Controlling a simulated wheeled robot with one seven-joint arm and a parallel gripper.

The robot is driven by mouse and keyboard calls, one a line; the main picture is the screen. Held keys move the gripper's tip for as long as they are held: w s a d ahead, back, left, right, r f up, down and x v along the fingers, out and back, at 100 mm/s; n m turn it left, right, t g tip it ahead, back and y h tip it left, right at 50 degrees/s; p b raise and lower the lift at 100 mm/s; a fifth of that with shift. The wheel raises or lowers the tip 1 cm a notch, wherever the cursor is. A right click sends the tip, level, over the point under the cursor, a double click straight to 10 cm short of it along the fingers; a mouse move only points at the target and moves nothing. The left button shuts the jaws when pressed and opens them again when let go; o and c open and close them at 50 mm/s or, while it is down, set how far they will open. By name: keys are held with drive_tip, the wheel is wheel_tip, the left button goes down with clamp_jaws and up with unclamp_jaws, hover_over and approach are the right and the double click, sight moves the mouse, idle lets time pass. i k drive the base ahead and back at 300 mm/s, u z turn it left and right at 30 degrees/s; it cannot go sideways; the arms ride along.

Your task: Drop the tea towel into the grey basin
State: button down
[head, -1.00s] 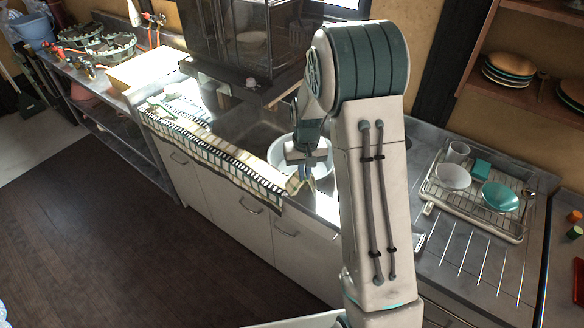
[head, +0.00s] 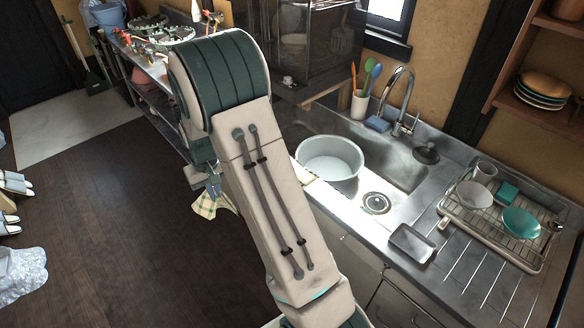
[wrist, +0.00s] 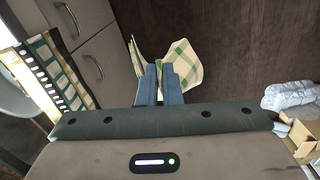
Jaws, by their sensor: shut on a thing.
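The tea towel (head: 211,205) is pale with green check stripes and hangs below my gripper (head: 213,184) in the head view, clear of the counter front. In the wrist view the towel (wrist: 184,66) is pinched between the blue fingers of my gripper (wrist: 160,83), its loose part spreading beyond them over the dark floor. The grey basin (head: 329,160) is round, looks empty, and sits in the sink, to the right of my gripper behind my arm. A piece of its pale rim shows at the left edge of the wrist view (wrist: 12,98).
A faucet (head: 400,95), a utensil cup (head: 360,105) and a dish rack (head: 490,235) stand around the sink. A small grey tray (head: 411,243) lies right of it. The wooden floor (head: 110,225) is open.

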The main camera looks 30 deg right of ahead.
sight(337, 159)
drive_tip(key=u, duration=0.55)
drive_tip(key=i, duration=1.95)
drive_tip(key=z, duration=3.7)
drive_tip(key=i, duration=0.5)
drive_tip(key=u, duration=0.05)
